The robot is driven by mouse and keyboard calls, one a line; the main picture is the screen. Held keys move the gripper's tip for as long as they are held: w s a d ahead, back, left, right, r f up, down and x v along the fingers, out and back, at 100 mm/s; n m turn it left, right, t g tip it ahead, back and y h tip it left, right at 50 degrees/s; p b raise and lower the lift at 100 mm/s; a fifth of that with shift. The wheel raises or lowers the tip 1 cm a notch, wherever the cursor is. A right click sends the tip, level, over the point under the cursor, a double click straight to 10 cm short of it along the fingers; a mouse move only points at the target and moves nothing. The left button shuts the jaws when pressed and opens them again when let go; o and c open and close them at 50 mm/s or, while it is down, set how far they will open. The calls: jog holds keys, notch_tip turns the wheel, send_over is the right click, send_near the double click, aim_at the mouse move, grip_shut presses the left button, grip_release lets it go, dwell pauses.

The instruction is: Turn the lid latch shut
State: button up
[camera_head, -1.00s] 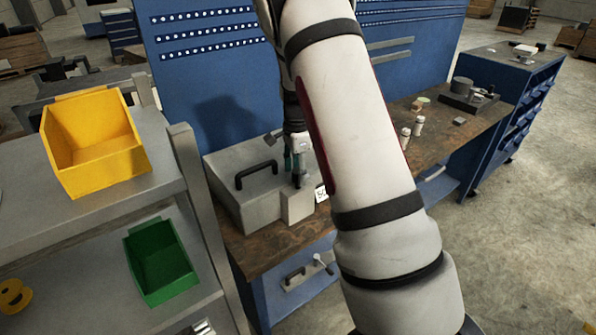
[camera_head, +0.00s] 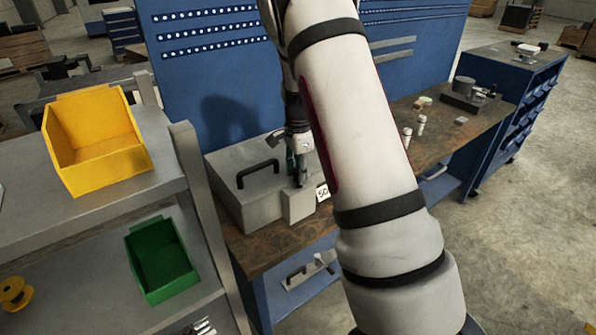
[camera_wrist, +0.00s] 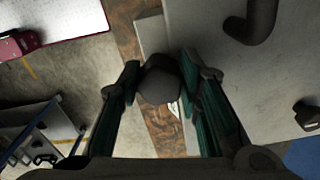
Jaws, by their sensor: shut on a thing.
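A grey box (camera_head: 228,195) with a black bar handle (camera_head: 258,173) on its lid stands on the workbench. A paler block (camera_head: 298,207) sits at its front right corner. My gripper (camera_head: 300,172) points down over this block. In the wrist view, the latch's dark rounded knob (camera_wrist: 160,86) lies between the two green-padded fingers, which are shut on it. Part of the lid (camera_wrist: 215,65) and its handle (camera_wrist: 255,22) show beside the right finger. The latch's exact angle is hard to tell, since my fingers cover its sides.
A small white tag (camera_head: 322,193) stands right of the block. White bottles (camera_head: 420,124) stand farther along the wooden bench (camera_head: 445,138). A shelf at the left holds a yellow bin (camera_head: 100,170) and a green bin (camera_head: 160,262). A blue pegboard (camera_head: 225,85) rises behind.

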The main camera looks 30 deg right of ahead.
jog(key=n+b, duration=0.1)
jog(key=n, duration=0.3)
jog(key=shift+s+n, duration=0.1)
jog(key=shift+n, duration=0.3)
jog(key=n, duration=0.4)
jog(key=shift+s, duration=0.1)
jog(key=n, duration=0.5)
jog(key=shift+d, duration=0.1)
jog(key=shift+s+n, duration=0.1)
jog(key=shift+n, duration=1.7)
jog(key=o, duration=1.1)
jog(key=shift+o, duration=0.2)
jog(key=shift+r, duration=0.1)
notch_tip(320, 180, up, 12)
